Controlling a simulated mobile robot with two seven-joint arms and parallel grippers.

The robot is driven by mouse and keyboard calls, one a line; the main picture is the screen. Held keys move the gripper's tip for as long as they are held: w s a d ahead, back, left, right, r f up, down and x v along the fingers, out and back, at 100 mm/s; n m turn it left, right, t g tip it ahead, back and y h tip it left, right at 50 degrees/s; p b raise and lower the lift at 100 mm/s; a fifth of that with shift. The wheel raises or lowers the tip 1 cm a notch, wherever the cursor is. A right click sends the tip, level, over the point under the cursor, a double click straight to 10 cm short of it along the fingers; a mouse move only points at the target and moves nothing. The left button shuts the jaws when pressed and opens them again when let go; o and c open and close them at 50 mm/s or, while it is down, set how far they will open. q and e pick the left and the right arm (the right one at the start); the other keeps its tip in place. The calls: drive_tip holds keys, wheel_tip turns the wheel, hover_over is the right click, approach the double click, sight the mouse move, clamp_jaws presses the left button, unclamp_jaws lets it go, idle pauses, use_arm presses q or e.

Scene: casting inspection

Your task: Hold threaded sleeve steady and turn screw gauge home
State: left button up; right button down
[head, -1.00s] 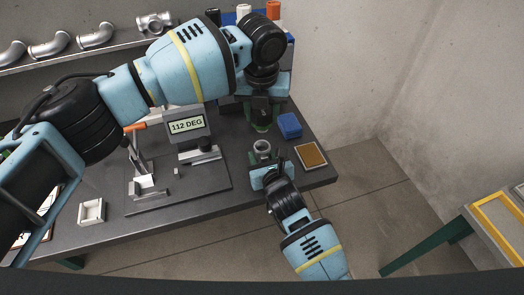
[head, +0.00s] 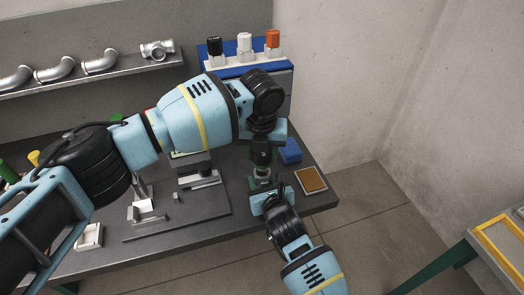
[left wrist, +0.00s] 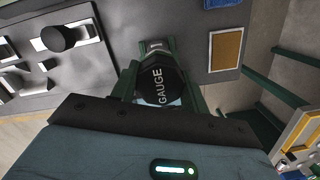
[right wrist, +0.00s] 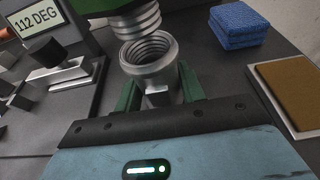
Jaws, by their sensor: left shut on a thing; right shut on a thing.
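The threaded sleeve (right wrist: 150,62) is a grey metal cup with inner threads, mouth up, in the right wrist view. My right gripper (right wrist: 160,92) is shut on it from the near side; the sleeve also shows in the head view (head: 262,173). The screw gauge (left wrist: 160,86) has a black knob marked GAUGE and sits between the green fingers of my left gripper (head: 262,157), which is shut on it. Its threaded end (right wrist: 138,22) points down over the sleeve's mouth, and its threads show above the rim. I cannot tell whether they touch.
A blue cloth stack (right wrist: 238,24) and a brown-topped tray (head: 311,180) lie right of the sleeve. A fixture plate (head: 205,208) stands at left, and a display reading 112 DEG (right wrist: 38,20) is behind it. A blue rack (head: 225,65) with bottles stands at the back.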

use_arm(q)
drive_tip(key=shift+f, duration=0.8)
drive_tip(key=shift+f, duration=0.6)
drive_tip(key=m, duration=0.6)
drive_tip(key=shift+m+h, duration=0.3)
drive_tip(key=shift+h, duration=0.1)
drive_tip(key=o, duration=1.1)
drive_tip(key=shift+c, duration=0.2)
drive_tip(key=shift+r, duration=2.25)
